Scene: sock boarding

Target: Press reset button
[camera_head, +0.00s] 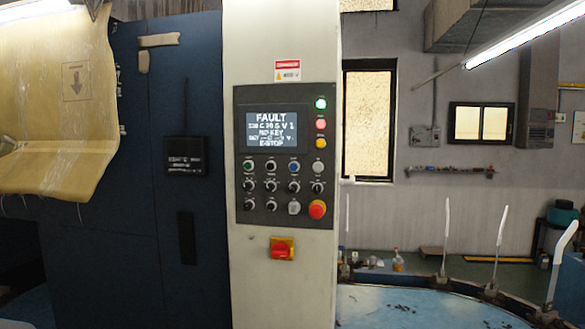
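A dark control panel (285,215) is mounted on a pale column in the middle of the head view. Its screen (271,130) reads "FAULT", with smaller lines that seem to include "NO KEY" and "E-STOP". Below are rows of small controls, among them a green one (248,166) and a blue one (294,167). Their labels are too small to read, so I cannot tell which is the reset button. A red mushroom button (317,209) is at the panel's lower right. Neither of my grippers is in view.
Green, red and yellow lamps (320,124) line the panel's upper right. A red-and-yellow rotary switch (282,248) sits below it. A dark blue cabinet (140,200) stands left, with yellowish sheeting (60,100) beside it. A round blue surface (420,305) with upright pale forms (500,230) is lower right.

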